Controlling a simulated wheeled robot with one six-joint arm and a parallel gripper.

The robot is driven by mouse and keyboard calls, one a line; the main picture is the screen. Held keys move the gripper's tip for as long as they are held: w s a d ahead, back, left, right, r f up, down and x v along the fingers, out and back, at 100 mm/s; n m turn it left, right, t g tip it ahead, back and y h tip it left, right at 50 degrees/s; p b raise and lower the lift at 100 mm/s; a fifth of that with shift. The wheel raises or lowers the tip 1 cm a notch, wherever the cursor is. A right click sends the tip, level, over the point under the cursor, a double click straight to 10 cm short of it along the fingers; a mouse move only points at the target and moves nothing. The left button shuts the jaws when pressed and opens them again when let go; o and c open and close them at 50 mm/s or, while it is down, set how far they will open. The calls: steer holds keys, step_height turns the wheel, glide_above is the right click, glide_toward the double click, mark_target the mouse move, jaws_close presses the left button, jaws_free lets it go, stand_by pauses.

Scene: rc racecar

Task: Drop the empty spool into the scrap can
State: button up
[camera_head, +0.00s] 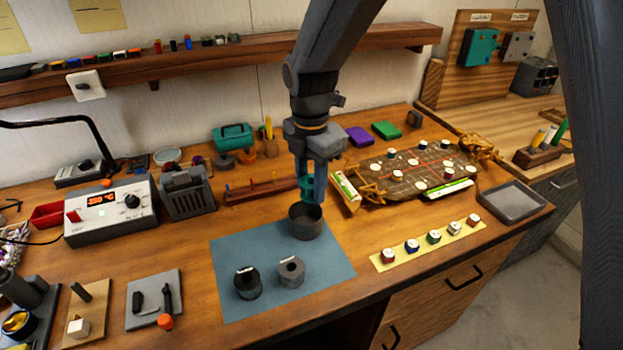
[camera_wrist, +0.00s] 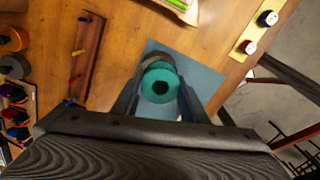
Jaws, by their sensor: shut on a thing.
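My gripper (camera_head: 311,190) points down over the blue mat and is shut on a teal spool (camera_head: 306,184). In the wrist view the spool (camera_wrist: 147,88) sits between the two fingers, with its dark centre hole facing the camera. A dark round scrap can (camera_head: 305,225) stands on the mat directly below my gripper, its open top facing up. In the wrist view only a rim part of the can (camera_wrist: 162,59) shows behind the spool; the rest is hidden. The spool appears just above the can's mouth; I cannot tell exactly how high.
A wooden peg rack (camera_head: 260,191) lies behind left of the can. The racecar chassis (camera_head: 405,180) is to the right, with a yellow strip of small pots (camera_head: 385,262) in front.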

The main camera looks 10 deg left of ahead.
steer(key=shift+f, duration=0.35)
steer(key=o, duration=1.2)
